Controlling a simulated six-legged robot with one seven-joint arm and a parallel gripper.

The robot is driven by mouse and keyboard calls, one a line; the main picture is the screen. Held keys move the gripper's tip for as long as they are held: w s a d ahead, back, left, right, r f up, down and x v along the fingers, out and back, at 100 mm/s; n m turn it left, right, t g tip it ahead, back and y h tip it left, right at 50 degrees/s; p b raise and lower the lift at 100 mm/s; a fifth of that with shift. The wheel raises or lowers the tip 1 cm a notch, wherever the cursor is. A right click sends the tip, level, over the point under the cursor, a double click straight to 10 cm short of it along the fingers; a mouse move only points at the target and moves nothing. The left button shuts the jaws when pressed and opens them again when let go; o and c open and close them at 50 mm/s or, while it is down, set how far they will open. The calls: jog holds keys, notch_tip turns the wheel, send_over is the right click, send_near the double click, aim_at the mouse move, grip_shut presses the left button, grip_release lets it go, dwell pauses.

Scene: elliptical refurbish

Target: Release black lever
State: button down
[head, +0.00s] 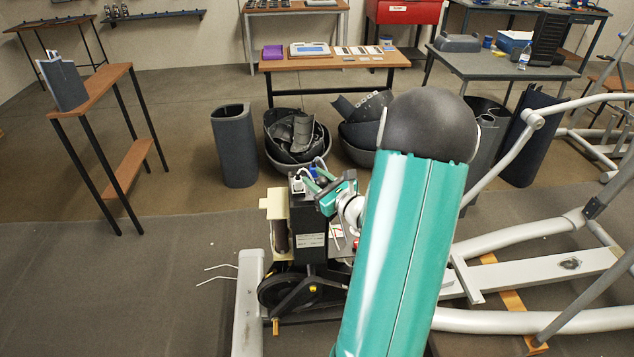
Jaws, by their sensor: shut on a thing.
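The opened drive unit of an elliptical (308,235) stands in the middle, with a black housing, a dark cylinder on its left side and a black wheel below. My gripper (322,184), with teal parts, is at the top of this unit, coming from the right. It is shut on a small dark part at the top, which I take to be the black lever (311,185). The fingers and lever are small and partly covered by the gripper body, so the exact contact is hard to see. A white plug-like part (297,184) sits just left of the fingers.
The elliptical's grey frame (545,255) spreads to the right; bent rods (217,273) stick out at left. Bins of dark covers (295,138) and a grey bin (233,145) stand behind. A narrow wooden bench (107,90) is at left.

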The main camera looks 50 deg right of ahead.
jog(key=shift+r, duration=0.25)
jog(key=c, duration=1)
grip_release()
jog(key=shift+c, duration=0.2)
jog(key=s+a, duration=0.1)
jog(key=s, duration=1.2)
jog(key=shift+s+a, duration=0.25)
jog(key=shift+s, duration=0.1)
